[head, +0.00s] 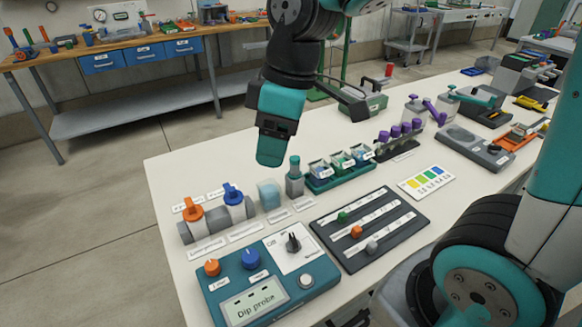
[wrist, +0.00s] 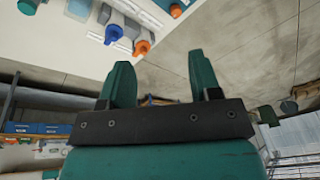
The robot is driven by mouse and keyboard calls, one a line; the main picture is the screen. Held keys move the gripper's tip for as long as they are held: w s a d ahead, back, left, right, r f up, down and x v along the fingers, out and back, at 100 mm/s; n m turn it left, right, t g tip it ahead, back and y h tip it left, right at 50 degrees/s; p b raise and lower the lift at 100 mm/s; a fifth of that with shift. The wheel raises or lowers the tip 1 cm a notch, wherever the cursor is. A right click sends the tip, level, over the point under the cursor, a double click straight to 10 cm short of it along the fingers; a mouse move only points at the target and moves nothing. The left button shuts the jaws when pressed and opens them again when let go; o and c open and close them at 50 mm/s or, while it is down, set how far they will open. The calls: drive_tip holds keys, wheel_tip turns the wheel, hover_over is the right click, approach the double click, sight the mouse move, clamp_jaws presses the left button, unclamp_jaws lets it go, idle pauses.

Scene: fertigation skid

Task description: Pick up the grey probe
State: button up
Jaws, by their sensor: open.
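The likeliest match for the grey probe is a small upright piece with a teal top (head: 294,166) in a grey block-shaped stand (head: 294,185) on the white bench. I cannot tell how much of the grey belongs to the probe. My gripper (head: 270,158) hangs above the bench, to the left of and slightly above the teal top in the head view, apart from it. In the wrist view my gripper (wrist: 160,68) shows two teal fingers spread wide with nothing between them.
A pale blue cube (head: 269,195) and blue (head: 233,194) and orange (head: 193,208) valves stand left of the stand. A green rack of jars (head: 340,168) is close on its right. A "Dip probe" control box (head: 262,285) and a dark slider board (head: 370,228) lie in front.

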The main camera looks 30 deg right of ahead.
drive_tip(key=w+d+f+n+h, duration=0.1)
drive_tip(key=w+d+f+n, duration=0.15)
drive_tip(key=w+d, duration=0.55)
drive_tip(key=n+h+p, duration=0.1)
drive_tip(key=n+h, duration=0.1)
drive_tip(key=n, duration=0.3)
hover_over(295, 158)
wheel_tip(295, 158, down, 3)
drive_tip(key=shift+g, duration=0.3)
drive_tip(key=f, duration=0.3)
drive_tip(key=f+p, duration=0.1)
drive_tip(key=f, duration=0.3)
drive_tip(key=f+p, duration=0.1)
drive_tip(key=f, duration=0.2)
drive_tip(key=shift+w+f, duration=0.3)
drive_tip(key=shift+f, duration=0.05)
drive_tip(key=f, duration=0.2)
drive_tip(key=f+p, duration=0.1)
drive_tip(key=f, duration=0.3)
drive_tip(key=shift+s+f+p, duration=0.2)
drive_tip(key=shift+s+p, duration=0.15)
drive_tip(key=shift+s, duration=0.05)
drive_tip(key=shift+c, duration=0.2)
drive_tip(key=c, duration=1)
